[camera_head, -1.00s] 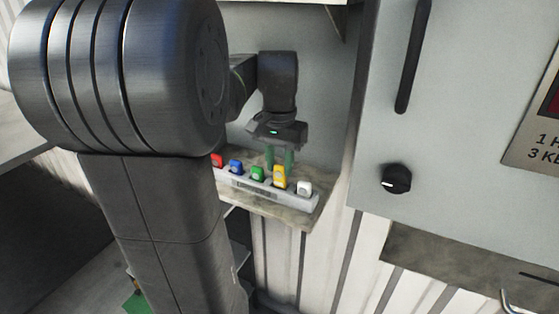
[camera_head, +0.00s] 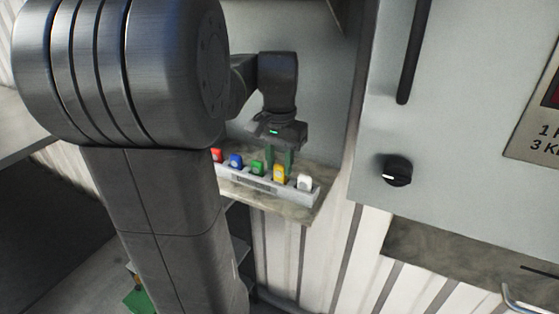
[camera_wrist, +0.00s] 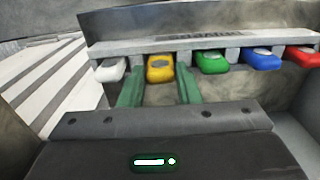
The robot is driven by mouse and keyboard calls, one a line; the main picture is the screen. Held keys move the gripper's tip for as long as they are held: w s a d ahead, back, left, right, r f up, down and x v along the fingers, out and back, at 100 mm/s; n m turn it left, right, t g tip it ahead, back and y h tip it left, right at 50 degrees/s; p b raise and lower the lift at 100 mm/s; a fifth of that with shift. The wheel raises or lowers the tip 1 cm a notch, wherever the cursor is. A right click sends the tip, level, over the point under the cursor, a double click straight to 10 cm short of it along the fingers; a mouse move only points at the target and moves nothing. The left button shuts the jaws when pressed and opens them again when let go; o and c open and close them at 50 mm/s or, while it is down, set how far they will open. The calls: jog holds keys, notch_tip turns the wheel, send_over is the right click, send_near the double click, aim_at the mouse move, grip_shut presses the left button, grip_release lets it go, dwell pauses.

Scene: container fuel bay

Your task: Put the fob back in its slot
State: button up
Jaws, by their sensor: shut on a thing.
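The yellow fob (camera_head: 279,173) stands in the pale fob rack (camera_head: 238,183), between the green fob (camera_head: 257,167) and the white fob (camera_head: 305,182). Its top is about level with its neighbours. My gripper (camera_head: 279,160) is above the rack, its green fingers pointing down. In the wrist view the fingers (camera_wrist: 160,92) lie on either side of the yellow fob (camera_wrist: 160,69) and are shut on it. The fob's lower part is hidden by the rack, so I cannot tell how deep it sits.
The blue fob (camera_head: 236,161) and red fob (camera_head: 217,155) stand in the rack's left end. The rack rests on a small shelf (camera_head: 300,213). A grey cabinet with a black knob (camera_head: 397,170) stands close on the right.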

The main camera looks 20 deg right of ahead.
jog(key=shift+f, duration=0.45)
jog(key=o, duration=1)
jog(key=shift+r, duration=0.15)
notch_tip(320, 180, up, 7)
jog(key=shift+r, duration=0.15)
jog(key=shift+f, duration=3.25)
